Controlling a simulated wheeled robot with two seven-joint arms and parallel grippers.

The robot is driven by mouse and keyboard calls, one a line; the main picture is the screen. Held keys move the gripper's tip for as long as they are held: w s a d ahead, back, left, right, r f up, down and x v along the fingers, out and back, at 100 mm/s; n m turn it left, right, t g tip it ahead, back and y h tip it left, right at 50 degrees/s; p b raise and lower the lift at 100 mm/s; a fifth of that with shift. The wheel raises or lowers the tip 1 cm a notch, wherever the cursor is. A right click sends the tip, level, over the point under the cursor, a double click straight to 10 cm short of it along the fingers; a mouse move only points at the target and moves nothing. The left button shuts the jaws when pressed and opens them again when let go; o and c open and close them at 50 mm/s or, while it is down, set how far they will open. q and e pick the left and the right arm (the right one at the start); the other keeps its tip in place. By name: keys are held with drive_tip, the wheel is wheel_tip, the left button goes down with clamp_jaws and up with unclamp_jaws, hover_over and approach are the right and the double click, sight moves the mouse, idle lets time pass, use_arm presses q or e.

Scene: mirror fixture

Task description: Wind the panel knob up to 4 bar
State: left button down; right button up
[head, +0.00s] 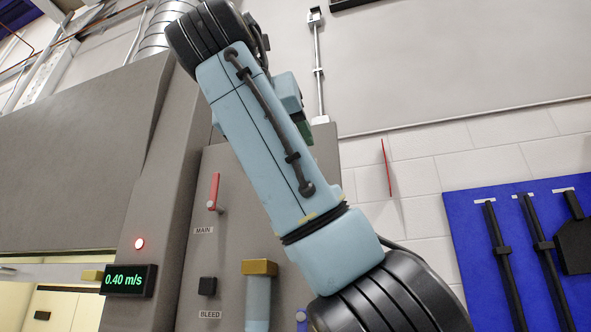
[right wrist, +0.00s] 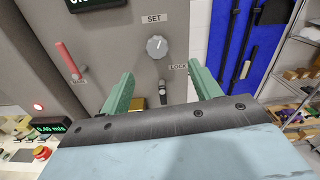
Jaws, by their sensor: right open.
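The panel knob (right wrist: 157,47) is a round grey dial with a pale pointer mark, under a SET label in the right wrist view. My right gripper (right wrist: 160,70) is open, its two green fingers spread below the knob and apart from it, with nothing between them. A small dark latch (right wrist: 162,90) sits under the knob, near the LOCK label (right wrist: 178,66). A dark display (right wrist: 97,3) is cut off at the top edge, so its reading cannot be made out. In the head view my right arm covers the knob. My left gripper is not in view.
The panel also carries a red MAIN lever (head: 214,190) and a black BLEED knob (head: 207,286). A brass-topped light-blue column (head: 258,268) stands at its lower part. A display (head: 129,281) reads 0.40 m/s. A blue tool board (head: 470,225) hangs at right.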

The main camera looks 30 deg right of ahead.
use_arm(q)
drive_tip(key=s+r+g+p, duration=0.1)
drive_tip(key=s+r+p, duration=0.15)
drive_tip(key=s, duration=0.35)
use_arm(e)
drive_tip(key=p+x, duration=0.5)
drive_tip(key=x, duration=0.6)
drive_tip(key=shift+w+f, duration=0.2)
drive_tip(key=shift+w, duration=0.2)
drive_tip(key=c, duration=1)
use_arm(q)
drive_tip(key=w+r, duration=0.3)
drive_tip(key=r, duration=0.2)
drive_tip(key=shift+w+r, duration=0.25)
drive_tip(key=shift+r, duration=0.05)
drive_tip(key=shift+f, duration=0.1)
use_arm(e)
drive_tip(key=shift+m, duration=0.3)
